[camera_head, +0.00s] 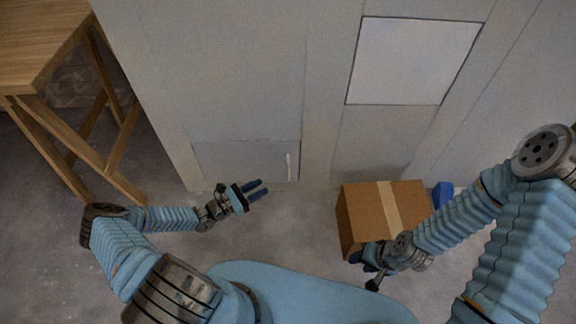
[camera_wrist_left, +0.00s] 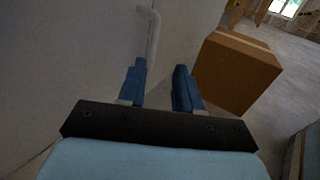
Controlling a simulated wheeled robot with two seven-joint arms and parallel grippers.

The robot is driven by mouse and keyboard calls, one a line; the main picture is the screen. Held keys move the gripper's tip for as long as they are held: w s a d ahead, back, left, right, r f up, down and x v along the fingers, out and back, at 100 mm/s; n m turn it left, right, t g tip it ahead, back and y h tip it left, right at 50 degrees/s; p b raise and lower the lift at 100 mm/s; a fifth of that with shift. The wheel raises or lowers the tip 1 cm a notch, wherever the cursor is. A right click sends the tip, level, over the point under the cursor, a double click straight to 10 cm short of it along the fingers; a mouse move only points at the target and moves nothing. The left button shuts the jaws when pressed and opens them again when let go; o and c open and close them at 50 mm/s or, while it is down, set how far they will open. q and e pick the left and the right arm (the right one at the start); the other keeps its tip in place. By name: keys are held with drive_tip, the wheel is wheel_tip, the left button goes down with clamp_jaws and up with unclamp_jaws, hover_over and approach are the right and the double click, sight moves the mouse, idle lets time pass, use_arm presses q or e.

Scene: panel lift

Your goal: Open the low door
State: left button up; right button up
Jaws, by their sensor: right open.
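The low door (camera_head: 245,161) is a grey panel at the foot of the wall in the head view, and it looks closed. Its white bar handle (camera_head: 289,166) stands upright near the door's right edge. The handle also shows in the left wrist view (camera_wrist_left: 153,35), just beyond the fingertips. My left gripper (camera_head: 262,188) is open and empty, low in front of the door and left of the handle, apart from it. Its two blue fingers (camera_wrist_left: 160,75) show a gap between them. My right gripper (camera_head: 366,272) is by the front of a cardboard box, its fingers partly hidden.
The cardboard box (camera_head: 362,211) stands on the floor right of the door; it also shows in the left wrist view (camera_wrist_left: 238,72). A blue object (camera_head: 442,193) is behind it. A wooden table (camera_head: 45,50) stands at the left. A white panel (camera_head: 412,61) is higher on the wall.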

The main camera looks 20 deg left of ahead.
sight(288, 169)
use_arm(q)
drive_tip(key=shift+t, duration=0.3)
drive_tip(key=x, duration=1.3)
drive_tip(key=shift+w+a+f, duration=0.1)
drive_tip(key=shift+w+a, duration=0.1)
drive_tip(key=shift+w, duration=0.25)
clamp_jaws()
